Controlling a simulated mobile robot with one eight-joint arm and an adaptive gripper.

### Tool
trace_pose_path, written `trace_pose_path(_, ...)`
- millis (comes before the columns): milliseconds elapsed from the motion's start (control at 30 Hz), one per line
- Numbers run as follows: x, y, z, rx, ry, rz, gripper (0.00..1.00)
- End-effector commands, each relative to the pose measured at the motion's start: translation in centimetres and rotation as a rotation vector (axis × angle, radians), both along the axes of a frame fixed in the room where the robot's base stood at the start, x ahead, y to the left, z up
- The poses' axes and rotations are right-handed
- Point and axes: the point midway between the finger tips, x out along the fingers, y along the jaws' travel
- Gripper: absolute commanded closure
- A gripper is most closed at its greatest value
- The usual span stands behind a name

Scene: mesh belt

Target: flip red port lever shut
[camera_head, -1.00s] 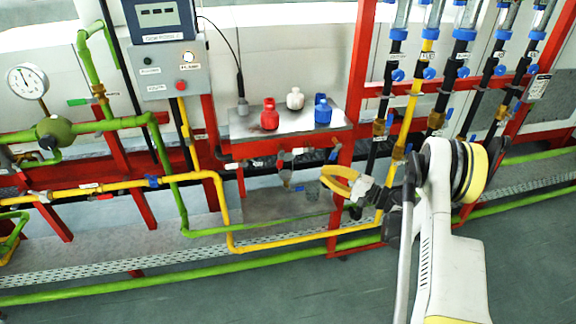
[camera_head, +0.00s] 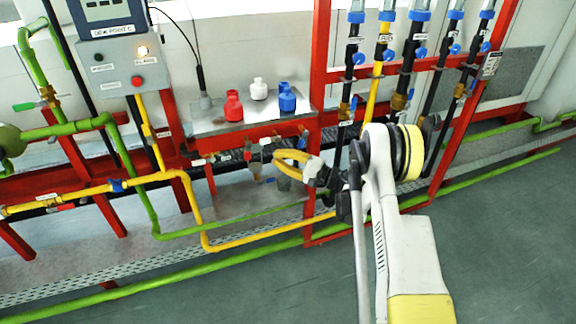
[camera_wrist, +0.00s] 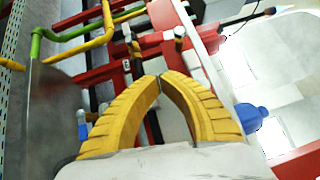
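My gripper (camera_head: 277,156) has yellow ribbed fingers and is just in front of these fittings below the shelf. In the wrist view the two fingertips (camera_wrist: 161,77) meet, with nothing visible between them. I cannot tell whether a finger touches a fitting. I cannot make out the red lever for certain in the wrist view.
A metal shelf (camera_head: 207,126) carries a red bottle (camera_head: 233,107), a white bottle (camera_head: 259,89) and a blue bottle (camera_head: 287,97). Red frame posts (camera_head: 318,70), a yellow pipe (camera_head: 190,203) and a green pipe (camera_head: 155,280) surround the area. The floor (camera_head: 510,220) at right is clear.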

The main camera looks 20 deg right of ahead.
Motion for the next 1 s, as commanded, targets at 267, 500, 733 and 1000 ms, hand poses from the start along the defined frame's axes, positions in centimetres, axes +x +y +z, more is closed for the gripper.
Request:
trace_pose_path(267,2.0,4.3,0.4,-0.001,-0.001,0.003,1.00)
trace_pose_path(500,2.0,6.0,0.9,-0.001,-0.001,0.001,1.00)
trace_pose_path(733,2.0,6.0,1.0,-0.001,-0.001,0.000,1.00)
trace_pose_path(1000,2.0,5.7,0.9,0.015,-0.001,0.000,1.00)
